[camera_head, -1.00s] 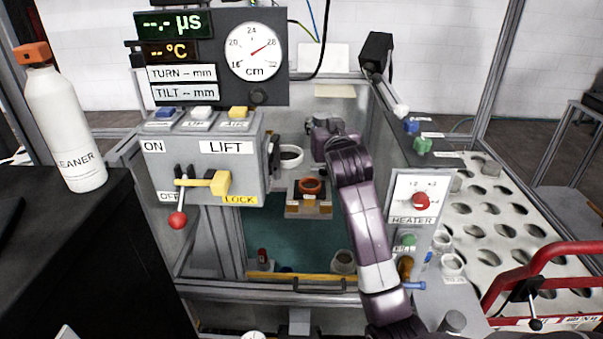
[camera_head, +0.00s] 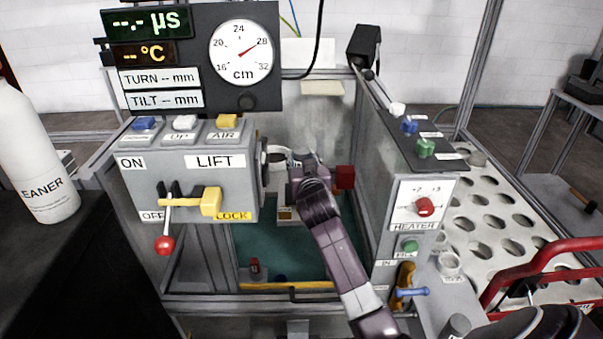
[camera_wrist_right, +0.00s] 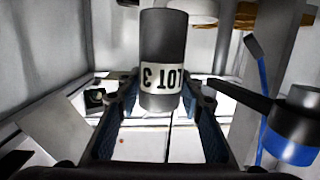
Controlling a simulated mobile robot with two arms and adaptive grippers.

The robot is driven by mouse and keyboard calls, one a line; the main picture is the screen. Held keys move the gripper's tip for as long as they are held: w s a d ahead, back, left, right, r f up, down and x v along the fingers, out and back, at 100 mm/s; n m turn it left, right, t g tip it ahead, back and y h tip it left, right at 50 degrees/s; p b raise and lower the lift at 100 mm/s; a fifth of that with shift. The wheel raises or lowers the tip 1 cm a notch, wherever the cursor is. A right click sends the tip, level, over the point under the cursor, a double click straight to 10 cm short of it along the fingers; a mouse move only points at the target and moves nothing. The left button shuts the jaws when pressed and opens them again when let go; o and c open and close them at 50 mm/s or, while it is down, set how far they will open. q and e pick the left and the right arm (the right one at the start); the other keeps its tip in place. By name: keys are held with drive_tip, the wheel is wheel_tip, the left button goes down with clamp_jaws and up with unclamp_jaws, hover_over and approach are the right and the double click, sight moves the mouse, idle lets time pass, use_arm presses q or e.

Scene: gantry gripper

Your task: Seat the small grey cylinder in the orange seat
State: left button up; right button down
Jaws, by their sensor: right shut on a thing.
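In the right wrist view a dark grey cylinder (camera_wrist_right: 163,60) with a white label, its lettering upside down in the picture, stands between the fingers of my right gripper (camera_wrist_right: 160,95). The fingers are shut on it. In the head view my right arm reaches into the bay behind the panels, and my right gripper (camera_head: 303,160) is partly hidden by its own wrist. The cylinder cannot be made out there. The orange seat is hidden behind my right arm; only part of its block (camera_head: 287,215) shows. My left gripper is not in view.
The LIFT box (camera_head: 235,180) stands left of the bay and the HEATER panel (camera_head: 415,225) right of it. A pale cup (camera_head: 277,157) and a red block (camera_head: 345,177) flank my right gripper. A black and blue part (camera_wrist_right: 292,125) lies right in the wrist view.

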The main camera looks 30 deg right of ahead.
drive_tip(key=shift+f, duration=2.35)
drive_tip(key=c, duration=1.3)
unclamp_jaws()
drive_tip(key=shift+p+v, duration=2.45)
drive_tip(key=shift+v, duration=3.55)
